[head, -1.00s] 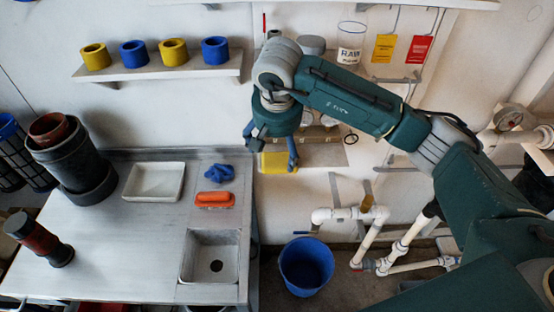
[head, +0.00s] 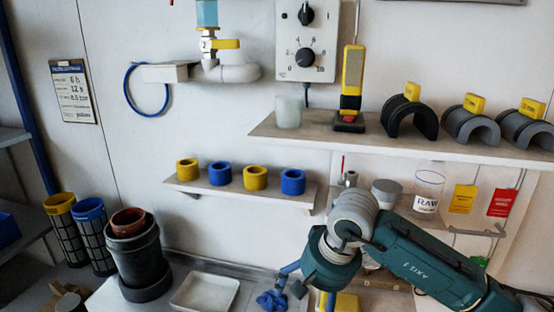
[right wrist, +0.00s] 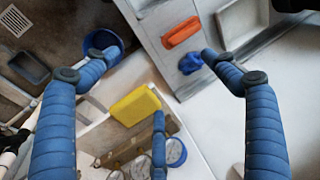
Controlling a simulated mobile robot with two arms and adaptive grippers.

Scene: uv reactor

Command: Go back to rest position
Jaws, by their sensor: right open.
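My right arm comes in from the right in the head view, over the bench's right end. Its gripper (head: 309,287) hangs at the lower edge of that view, fingers pointing down and partly cut off. In the right wrist view the blue fingers of my right gripper (right wrist: 158,76) are spread wide with nothing between them. A yellow block (right wrist: 135,105) lies on a shelf beyond the fingers. A blue crumpled cloth (right wrist: 190,63) shows near the right fingertip; I cannot tell whether they touch. My left gripper is in no view.
The upper shelf (head: 400,143) holds a yellow-black handheld device and grey half-shells above my arm. A small shelf (head: 240,190) carries yellow and blue rings. A white tray (head: 205,292) lies on the bench. A blue bucket (right wrist: 104,42) stands on the floor.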

